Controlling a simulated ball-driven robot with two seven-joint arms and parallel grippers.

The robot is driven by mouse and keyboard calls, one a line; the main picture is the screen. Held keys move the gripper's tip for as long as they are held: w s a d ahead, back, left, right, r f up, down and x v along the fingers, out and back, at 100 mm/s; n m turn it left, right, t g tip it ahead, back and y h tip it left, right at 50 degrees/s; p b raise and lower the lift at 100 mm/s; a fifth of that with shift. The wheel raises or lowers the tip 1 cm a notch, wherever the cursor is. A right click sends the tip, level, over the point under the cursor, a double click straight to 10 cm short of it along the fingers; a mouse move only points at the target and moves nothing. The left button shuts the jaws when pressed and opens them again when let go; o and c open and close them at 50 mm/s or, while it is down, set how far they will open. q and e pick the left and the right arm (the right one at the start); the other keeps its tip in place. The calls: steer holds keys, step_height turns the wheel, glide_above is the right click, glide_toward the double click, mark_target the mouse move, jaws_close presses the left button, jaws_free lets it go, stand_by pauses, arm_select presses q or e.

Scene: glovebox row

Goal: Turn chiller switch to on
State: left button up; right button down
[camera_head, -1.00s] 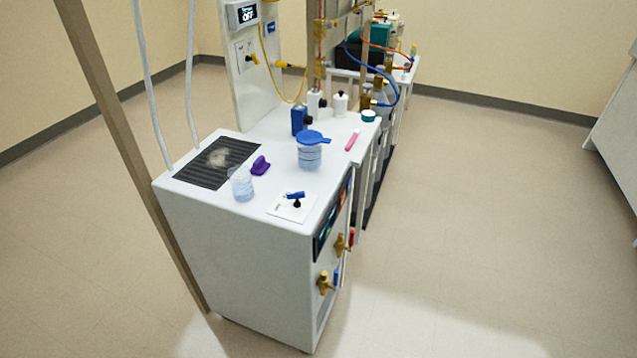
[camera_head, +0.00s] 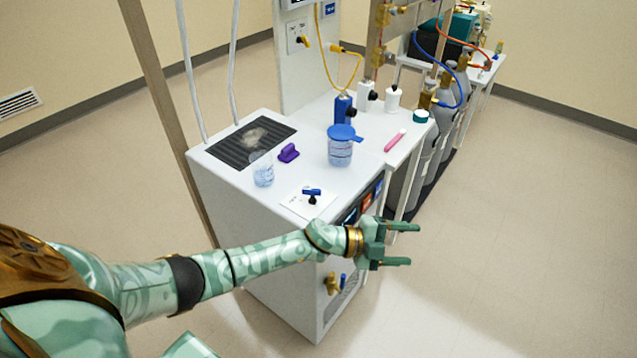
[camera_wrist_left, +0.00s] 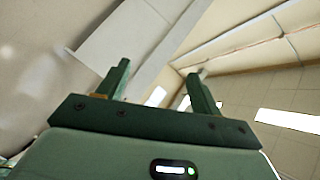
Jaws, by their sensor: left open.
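A blue-handled switch (camera_head: 312,194) on a small white plate (camera_head: 296,203) sits on top of the white chiller cabinet (camera_head: 225,220), near its front right edge. My left gripper (camera_head: 404,244) is open and empty, out in front of the cabinet's right face, to the right of and lower than the switch, apart from it. Its two green fingers point right. In the left wrist view the open fingers (camera_wrist_left: 159,88) show with nothing between them, and the switch is not seen there. My right gripper is not in view.
A brass valve (camera_head: 331,284) juts from the front face. Open floor lies to the right.

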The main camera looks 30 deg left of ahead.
arm_select(q)
step_height(320, 180, up, 5)
steer(key=m+g, duration=0.4)
steer(key=m, duration=0.1)
step_height(320, 180, up, 15)
steer(key=m+g+y, duration=0.2)
steer(key=g+y, duration=0.3)
steer(key=y, duration=0.8)
glide_above(312, 190)
step_height(312, 190, down, 15)
steer(key=b, duration=0.3)
steer(key=shift+a+f, duration=0.1)
steer(key=shift+f, duration=0.05)
steer(key=c, duration=1)
